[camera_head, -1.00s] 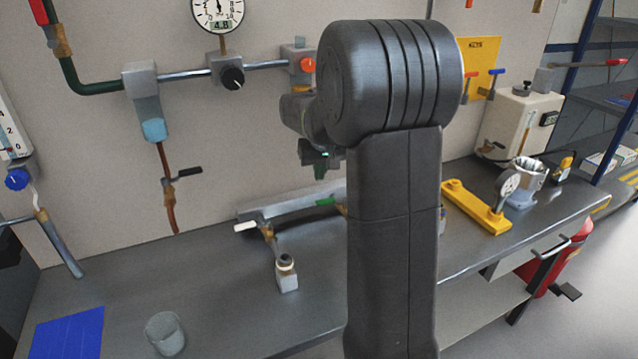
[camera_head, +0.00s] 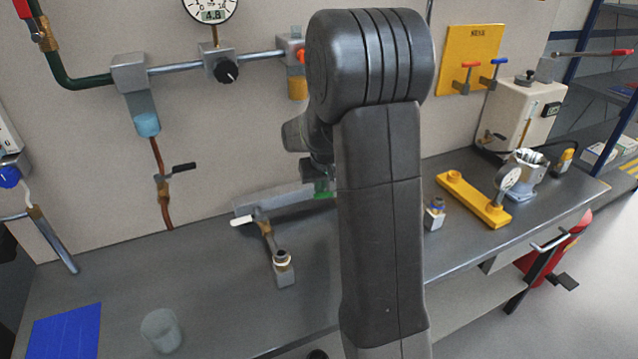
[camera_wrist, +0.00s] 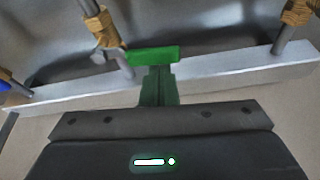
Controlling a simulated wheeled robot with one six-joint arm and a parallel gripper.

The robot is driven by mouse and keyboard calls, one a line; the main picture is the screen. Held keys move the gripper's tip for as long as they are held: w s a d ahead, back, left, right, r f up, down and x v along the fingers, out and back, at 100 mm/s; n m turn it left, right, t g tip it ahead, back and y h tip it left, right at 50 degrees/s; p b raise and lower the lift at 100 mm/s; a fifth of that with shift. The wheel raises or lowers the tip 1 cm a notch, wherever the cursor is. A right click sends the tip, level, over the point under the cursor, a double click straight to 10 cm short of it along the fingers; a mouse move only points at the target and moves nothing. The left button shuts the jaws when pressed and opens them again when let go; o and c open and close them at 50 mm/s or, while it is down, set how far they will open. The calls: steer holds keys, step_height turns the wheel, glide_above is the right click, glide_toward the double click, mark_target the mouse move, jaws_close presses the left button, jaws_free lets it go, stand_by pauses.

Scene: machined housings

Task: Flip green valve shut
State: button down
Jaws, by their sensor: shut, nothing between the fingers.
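The green valve handle (camera_wrist: 153,56) is a flat bar lying roughly along the pale manifold rail (camera_wrist: 215,65) in the wrist view. Its valve body and pipe (camera_wrist: 110,45) stand just left of it. My gripper (camera_wrist: 158,72) is shut and empty, its dark green fingers meeting at or just short of the handle's near edge; I cannot tell whether they touch. In the head view my gripper (camera_head: 322,182) is low over the rail, and my arm hides most of the green valve.
A white-handled valve (camera_head: 243,221) sits left on the rail. A blue handle (camera_wrist: 4,86) shows at the wrist view's left edge. A yellow bracket (camera_head: 475,200) is at the right. A clear cup (camera_head: 161,330) and blue mat (camera_head: 64,342) lie front left.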

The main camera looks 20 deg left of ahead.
mark_target(321, 193)
steer(key=shift+s+d+f+b, duration=0.2)
steer(key=shift+s+d+b, duration=0.35)
steer(key=shift+s, duration=0.1)
steer(key=shift+r, duration=0.35)
steer(key=v, duration=1.3)
steer(key=shift+r, duration=0.25)
steer(key=x, duration=1.2)
steer(key=shift+s+d, duration=0.1)
steer(key=shift+s, duration=0.05)
steer(key=shift+r, duration=0.15)
